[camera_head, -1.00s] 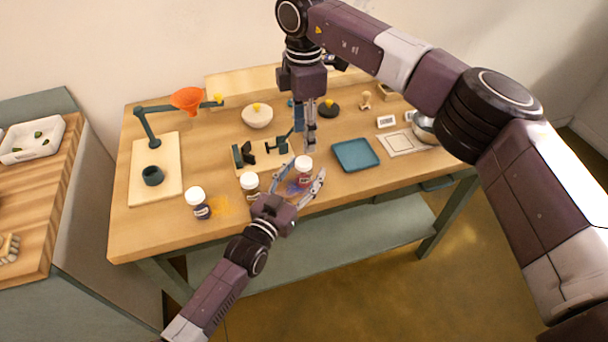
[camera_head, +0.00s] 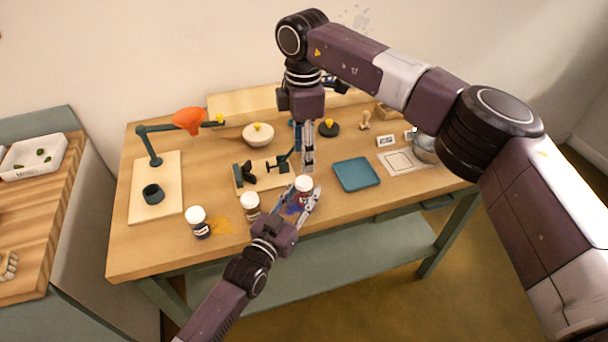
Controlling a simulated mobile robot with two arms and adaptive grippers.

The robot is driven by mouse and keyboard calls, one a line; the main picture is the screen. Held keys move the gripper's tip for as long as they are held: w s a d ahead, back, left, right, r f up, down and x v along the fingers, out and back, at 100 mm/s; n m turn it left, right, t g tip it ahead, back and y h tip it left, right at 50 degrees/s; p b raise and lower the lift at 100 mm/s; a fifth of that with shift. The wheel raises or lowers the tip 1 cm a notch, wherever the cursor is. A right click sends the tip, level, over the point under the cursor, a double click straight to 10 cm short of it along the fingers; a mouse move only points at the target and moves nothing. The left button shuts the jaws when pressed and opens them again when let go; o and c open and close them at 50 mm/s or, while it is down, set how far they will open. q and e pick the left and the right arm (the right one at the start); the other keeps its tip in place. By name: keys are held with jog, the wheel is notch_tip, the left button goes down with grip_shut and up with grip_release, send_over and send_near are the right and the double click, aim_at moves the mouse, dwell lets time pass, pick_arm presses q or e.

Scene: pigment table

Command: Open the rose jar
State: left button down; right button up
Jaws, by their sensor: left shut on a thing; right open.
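The rose jar (camera_head: 303,186) stands near the front edge of the table, with a white lid and a dark reddish body. My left gripper (camera_head: 303,199) comes in from the front and is shut around the jar's body below the lid. The lid is on the jar. My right gripper (camera_head: 308,165) points down just above and behind the jar's lid, open and empty. The lower part of the jar is partly hidden by the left gripper's fingers.
Two more white-lidded jars stand to the left, one close by (camera_head: 250,204) and one farther (camera_head: 198,222). A teal tray (camera_head: 356,174) lies to the right. A wooden board with a dark clamp stand (camera_head: 263,172) is behind. An orange funnel (camera_head: 188,121) is at the back left.

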aim_at(304, 181)
jog(key=m, duration=0.3)
jog(key=shift+f, duration=0.1)
jog(key=shift+m, duration=0.3)
jog(key=shift+f, duration=3.95)
